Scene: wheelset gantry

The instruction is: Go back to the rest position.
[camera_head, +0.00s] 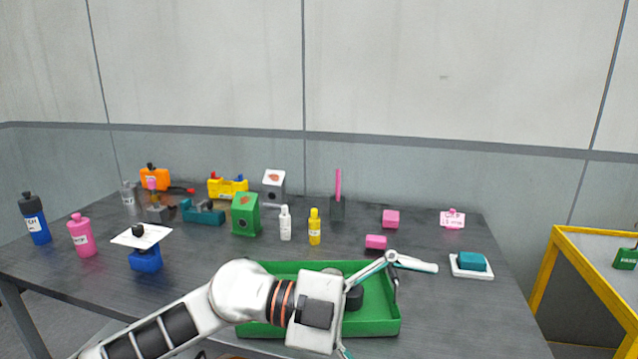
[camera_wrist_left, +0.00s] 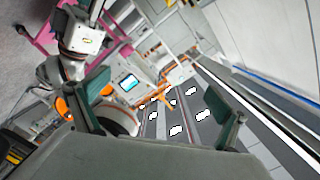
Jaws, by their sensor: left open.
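My left arm comes in from the lower left in the head view. Its gripper (camera_head: 392,308) is over the green tray (camera_head: 290,267) at the front of the table, with one finger spread up and right and the other cut off by the bottom edge. In the left wrist view the gripper (camera_wrist_left: 162,108) shows its two teal-padded fingers wide apart, with nothing held between them. The arm hides much of the tray, and a dark round thing (camera_head: 354,297) shows behind the gripper. My right gripper is not seen.
The dark table (camera_head: 440,310) holds bottles at left, a blue block with a white card (camera_head: 142,236), a green box (camera_head: 245,214), a yellow bottle (camera_head: 314,227), pink blocks and a teal block on a white dish (camera_head: 471,271). A yellow-framed table (camera_head: 590,285) stands right.

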